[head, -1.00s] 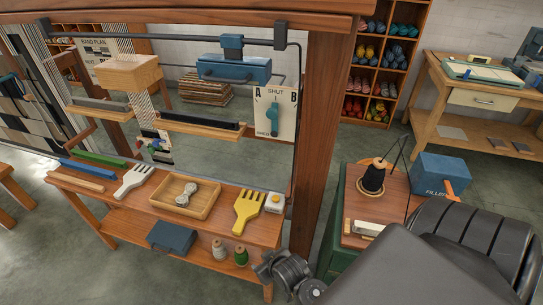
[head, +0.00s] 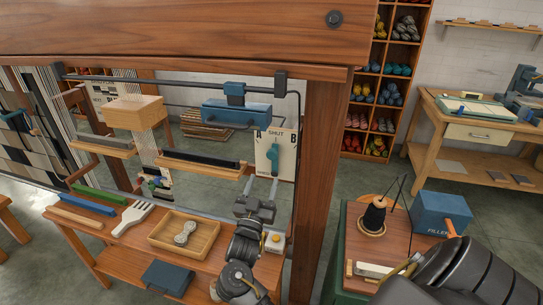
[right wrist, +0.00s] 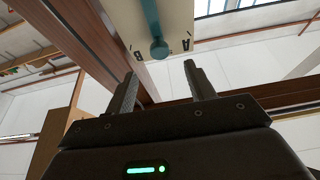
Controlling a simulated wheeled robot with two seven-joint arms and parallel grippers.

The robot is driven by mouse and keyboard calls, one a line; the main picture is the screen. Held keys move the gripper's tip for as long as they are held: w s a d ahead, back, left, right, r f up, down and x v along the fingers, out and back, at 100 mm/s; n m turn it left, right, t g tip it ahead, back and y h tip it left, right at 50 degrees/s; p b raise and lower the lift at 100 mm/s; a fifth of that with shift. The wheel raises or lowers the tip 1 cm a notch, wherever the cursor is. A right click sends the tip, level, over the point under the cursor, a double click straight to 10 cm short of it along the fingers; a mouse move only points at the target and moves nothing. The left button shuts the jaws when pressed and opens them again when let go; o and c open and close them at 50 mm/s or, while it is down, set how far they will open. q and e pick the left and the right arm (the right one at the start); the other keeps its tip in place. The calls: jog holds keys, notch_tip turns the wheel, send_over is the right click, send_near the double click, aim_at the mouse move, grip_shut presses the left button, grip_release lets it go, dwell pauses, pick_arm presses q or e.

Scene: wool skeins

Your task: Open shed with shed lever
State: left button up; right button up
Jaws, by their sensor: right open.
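The shed lever (head: 273,153) is a teal handle on a white plate (head: 286,168) marked A, SHUT and B, beside the loom's right post. It stands about upright between the letters. My right gripper (head: 263,182) is open and empty just below the plate, fingers pointing up towards it, apart from the lever. In the right wrist view the lever's round end (right wrist: 159,50) shows just beyond and between the two open fingertips (right wrist: 160,72), with the plate (right wrist: 190,22) behind it. My left gripper is not in view.
The loom's wooden post (head: 318,180) stands close right of the plate. A blue block (head: 236,112) hangs on a bar to the left. Below, the bench holds a wooden tray (head: 160,243), a white comb (head: 132,217) and a small white-and-yellow box (head: 274,242).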

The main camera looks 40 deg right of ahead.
aim_at(271, 158)
jog(key=p+x, duration=0.3)
jog(key=x, duration=0.6)
jog(key=shift+d+r, duration=0.2)
jog(key=shift+r, duration=0.05)
jog(key=shift+w+d+r, duration=0.15)
jog(key=shift+w+d, duration=0.3)
jog(key=shift+d, duration=0.1)
jog(key=shift+c, duration=0.2)
grip_shut()
